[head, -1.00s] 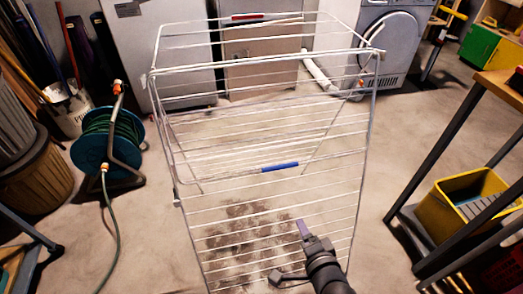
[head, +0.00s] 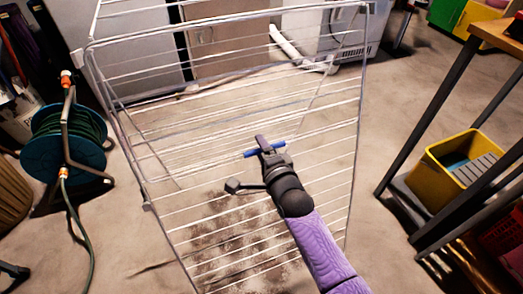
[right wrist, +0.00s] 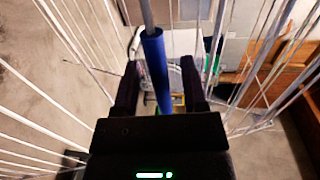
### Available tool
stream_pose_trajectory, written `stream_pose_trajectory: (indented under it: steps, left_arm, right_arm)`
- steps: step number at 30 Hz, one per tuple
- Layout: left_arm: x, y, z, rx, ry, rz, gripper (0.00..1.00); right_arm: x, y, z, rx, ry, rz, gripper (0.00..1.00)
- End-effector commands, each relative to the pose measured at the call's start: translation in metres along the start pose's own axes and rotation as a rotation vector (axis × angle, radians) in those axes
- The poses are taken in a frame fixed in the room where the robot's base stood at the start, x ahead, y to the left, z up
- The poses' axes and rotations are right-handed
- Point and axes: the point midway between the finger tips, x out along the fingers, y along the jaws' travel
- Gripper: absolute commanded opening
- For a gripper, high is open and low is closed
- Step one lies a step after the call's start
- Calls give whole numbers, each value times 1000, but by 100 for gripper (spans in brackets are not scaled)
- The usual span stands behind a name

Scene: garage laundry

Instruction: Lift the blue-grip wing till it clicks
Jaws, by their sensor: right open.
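The drying rack (head: 362,120) is white wire and stands in front of me. Its near wing hangs down, and a blue grip (head: 250,154) sits on that wing's edge bar. My right gripper (head: 262,140) is at the blue grip in the head view and hides its middle. In the right wrist view the blue grip (right wrist: 155,70) runs between the two open fingers of my right gripper (right wrist: 168,80), with gaps showing on both sides. My left gripper is in neither view.
A teal hose reel (head: 60,145) with a green hose stands left of the rack. A workbench with dark legs (head: 400,150) and a yellow crate (head: 435,170) on its lower shelf stand at the right. Bare floor lies between rack and bench.

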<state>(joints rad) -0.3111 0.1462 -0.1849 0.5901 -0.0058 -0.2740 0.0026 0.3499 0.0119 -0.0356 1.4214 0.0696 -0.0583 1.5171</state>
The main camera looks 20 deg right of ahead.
Motion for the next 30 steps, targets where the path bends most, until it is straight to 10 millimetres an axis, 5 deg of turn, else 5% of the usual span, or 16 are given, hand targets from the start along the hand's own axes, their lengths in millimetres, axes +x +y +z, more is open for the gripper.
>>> stream_pose_trajectory:
  steps: [3,11,30]
  left_arm:
    - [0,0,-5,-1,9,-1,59]
    - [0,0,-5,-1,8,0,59]
    - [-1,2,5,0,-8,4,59]
  right_arm:
    - [0,-1,0,0,0,0,53]
    - [0,0,0,-1,0,0,0]
    - [-1,0,0,-1,0,1,0]
